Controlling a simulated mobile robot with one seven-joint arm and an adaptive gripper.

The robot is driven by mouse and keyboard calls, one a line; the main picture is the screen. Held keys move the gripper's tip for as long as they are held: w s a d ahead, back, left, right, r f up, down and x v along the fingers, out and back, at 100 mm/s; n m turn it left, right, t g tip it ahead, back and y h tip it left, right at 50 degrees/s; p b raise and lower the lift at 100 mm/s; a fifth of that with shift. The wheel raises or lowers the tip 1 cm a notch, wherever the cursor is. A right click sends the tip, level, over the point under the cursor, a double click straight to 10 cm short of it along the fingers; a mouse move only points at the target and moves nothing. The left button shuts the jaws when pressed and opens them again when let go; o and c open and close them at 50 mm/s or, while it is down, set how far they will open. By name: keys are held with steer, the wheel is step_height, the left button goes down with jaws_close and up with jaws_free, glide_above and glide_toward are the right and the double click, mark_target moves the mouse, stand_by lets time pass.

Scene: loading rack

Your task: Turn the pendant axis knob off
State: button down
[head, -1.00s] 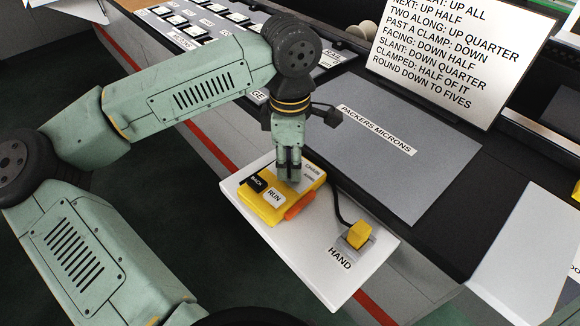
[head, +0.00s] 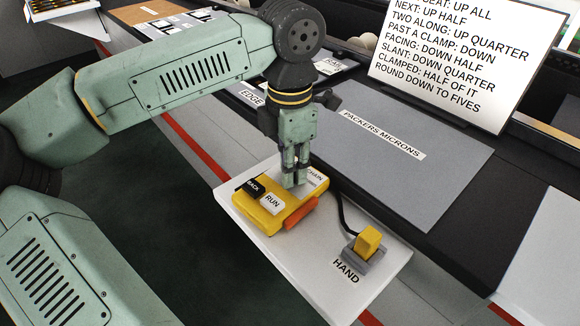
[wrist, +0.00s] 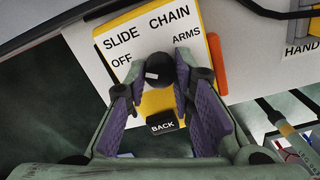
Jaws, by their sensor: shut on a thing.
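The yellow pendant (head: 267,216) lies on a white board, with a black BACK button and a white RUN button. Its black axis knob (wrist: 160,69) shows in the wrist view, with a small white mark on its left side. Labels SLIDE, CHAIN, OFF and ARMS stand on the white plate (wrist: 140,42) around the knob; OFF is to its left. My gripper (wrist: 157,78) is shut on the knob, with a pad on either side. In the head view my gripper (head: 294,184) points down onto the pendant and hides the knob.
A yellow HAND switch (head: 368,240) stands on the white board (head: 330,262), right of the pendant. A black cable runs behind it. An orange part (head: 301,214) is on the pendant's side.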

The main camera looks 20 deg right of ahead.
stand_by(0.4)
steer(key=c, duration=1.4)
jaws_free()
steer(key=shift+o, duration=0.2)
step_height(320, 180, up, 12)
